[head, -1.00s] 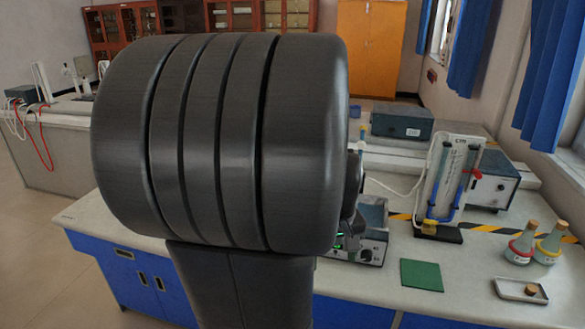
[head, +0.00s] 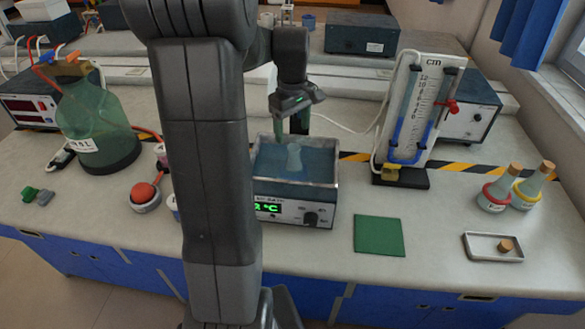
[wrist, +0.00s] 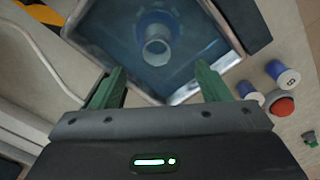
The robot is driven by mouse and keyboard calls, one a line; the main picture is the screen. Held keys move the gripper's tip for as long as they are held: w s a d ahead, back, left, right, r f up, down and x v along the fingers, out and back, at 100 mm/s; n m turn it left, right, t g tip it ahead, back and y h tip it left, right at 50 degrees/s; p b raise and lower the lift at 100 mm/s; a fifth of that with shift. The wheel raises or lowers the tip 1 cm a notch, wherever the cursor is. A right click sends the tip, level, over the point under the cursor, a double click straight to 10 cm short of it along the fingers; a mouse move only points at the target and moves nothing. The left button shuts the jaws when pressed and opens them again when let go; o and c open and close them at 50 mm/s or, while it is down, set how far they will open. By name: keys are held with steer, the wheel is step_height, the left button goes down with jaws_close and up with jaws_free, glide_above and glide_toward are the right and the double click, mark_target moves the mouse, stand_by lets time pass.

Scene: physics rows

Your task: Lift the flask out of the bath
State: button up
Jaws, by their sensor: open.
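The flask (head: 294,157) stands upright in the bath, its pale neck above the bluish water. The bath (head: 329,198) is a metal-rimmed tank on a white front panel with a green lit display and a black knob. My gripper (head: 289,130) is above the bath's far part, jaws open and empty, apart from the flask. In the wrist view the flask's round mouth (wrist: 157,50) shows from above, beyond and between my two green fingers (wrist: 160,90). The flask's lower body is under water and only faintly seen.
A green mat (head: 379,236) lies on clear bench right of the bath. A manometer (head: 410,120) stands behind it. Two corked flasks (head: 494,190) and a tray (head: 470,250) with a cork are at right. A large green bottle (head: 95,125) is at left.

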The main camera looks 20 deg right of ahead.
mark_target(293, 148)
step_height(293, 148, down, 6)
steer(key=shift+r, duration=0.1)
steer(key=shift+d+f+p, duration=0.15)
steer(key=shift+f+p, duration=0.1)
steer(key=shift+f, duration=1.05)
steer(key=shift+d+f+p, duration=0.1)
steer(key=shift+f+p, duration=0.1)
steer(key=shift+f, duration=1.05)
steer(key=shift+w, duration=0.1)
steer(key=c, duration=1.5)
